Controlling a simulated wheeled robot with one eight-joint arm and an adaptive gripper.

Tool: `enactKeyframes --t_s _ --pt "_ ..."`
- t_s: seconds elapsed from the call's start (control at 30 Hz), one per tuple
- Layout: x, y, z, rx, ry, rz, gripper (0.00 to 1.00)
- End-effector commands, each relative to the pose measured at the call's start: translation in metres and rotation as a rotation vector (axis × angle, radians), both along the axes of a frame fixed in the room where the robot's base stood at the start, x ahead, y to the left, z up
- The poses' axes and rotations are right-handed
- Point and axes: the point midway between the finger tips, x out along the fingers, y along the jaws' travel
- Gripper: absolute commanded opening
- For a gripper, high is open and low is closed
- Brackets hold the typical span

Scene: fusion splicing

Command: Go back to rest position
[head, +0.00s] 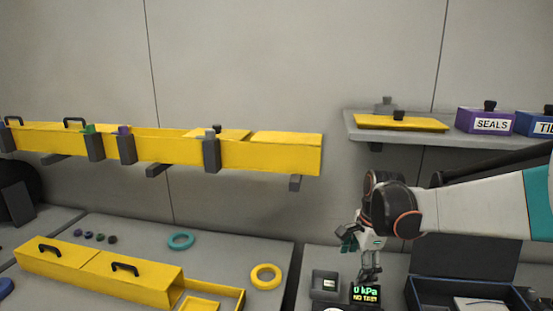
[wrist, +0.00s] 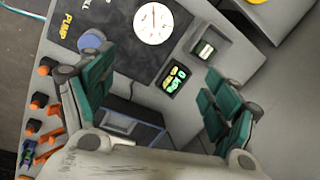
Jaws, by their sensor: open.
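My gripper (head: 358,243) hangs from my arm at the right of the head view, above the bench and over the small display reading "0 kPa NO TEST" (head: 367,294). In the wrist view my gripper (wrist: 160,100) has its two teal-padded fingers spread wide apart, with nothing between them. The display (wrist: 176,79) shows beyond the fingers, lower on the bench. My gripper is open and empty. It appears apart from the bench surface.
A dark open case (head: 462,262) stands right of my gripper. A shelf (head: 440,137) holds a yellow lid and labelled boxes above. A yellow trough (head: 270,155) runs along the wall. A gauge (wrist: 153,23) sits on the dark pump mat.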

Motion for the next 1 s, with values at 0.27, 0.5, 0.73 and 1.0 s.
enactKeyframes --t_s 0.27,0.5,0.73,1.0 --pt "-0.062 0.005 0.041 -0.091 -0.136 0.319 0.81" --pt "-0.117 0.008 0.059 -0.202 -0.249 0.604 0.81" --pt "-0.169 0.010 0.061 -0.334 -0.342 0.874 0.81" --pt "-0.220 0.010 0.049 -0.505 -0.424 1.165 0.81"
